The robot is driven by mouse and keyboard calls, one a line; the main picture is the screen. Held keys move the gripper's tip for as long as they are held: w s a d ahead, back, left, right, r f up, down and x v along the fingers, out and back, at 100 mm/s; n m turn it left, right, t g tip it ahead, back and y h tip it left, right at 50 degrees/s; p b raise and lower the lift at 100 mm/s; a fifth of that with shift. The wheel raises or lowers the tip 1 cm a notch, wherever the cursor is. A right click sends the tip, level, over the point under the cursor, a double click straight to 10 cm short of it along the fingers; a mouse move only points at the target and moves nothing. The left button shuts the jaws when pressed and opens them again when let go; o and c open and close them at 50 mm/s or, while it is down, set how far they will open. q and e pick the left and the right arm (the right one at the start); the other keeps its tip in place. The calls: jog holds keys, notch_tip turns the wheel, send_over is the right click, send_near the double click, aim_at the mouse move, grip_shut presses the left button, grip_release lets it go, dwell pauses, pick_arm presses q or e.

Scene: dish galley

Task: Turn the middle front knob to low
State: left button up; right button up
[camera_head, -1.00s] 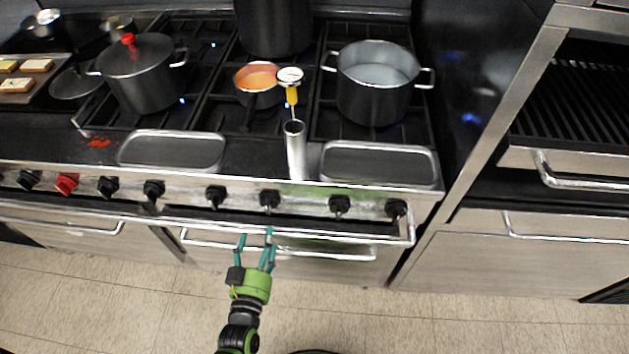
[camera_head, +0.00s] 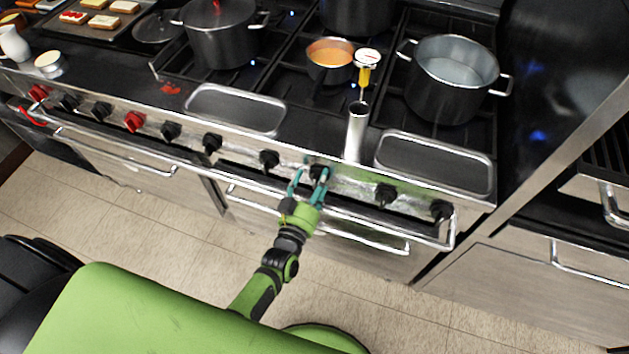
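A row of knobs runs along the front panel of the range. My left gripper (camera_head: 311,178) reaches up to this panel, its teal fingers spread apart and open. A black knob (camera_head: 317,172) is right at its fingertips, partly covered by the right-hand finger; I cannot tell whether they touch. Another black knob (camera_head: 269,159) is just left of the gripper, and one more (camera_head: 386,194) is to its right. No label marks which knob is the middle front one, and the knob settings are too small to read. My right gripper is not in view.
A front rail (camera_head: 375,227) runs below the knobs, under my gripper. Above the panel stand a metal cylinder (camera_head: 355,135), an orange-filled pan (camera_head: 330,68) with a thermometer (camera_head: 366,62), and a large pot (camera_head: 450,85). Red knobs (camera_head: 134,121) are farther left. The floor is clear.

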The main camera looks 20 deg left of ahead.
pick_arm(q)
jog(key=c, duration=0.6)
jog(key=shift+r, duration=0.15)
jog(key=shift+c, duration=1.2)
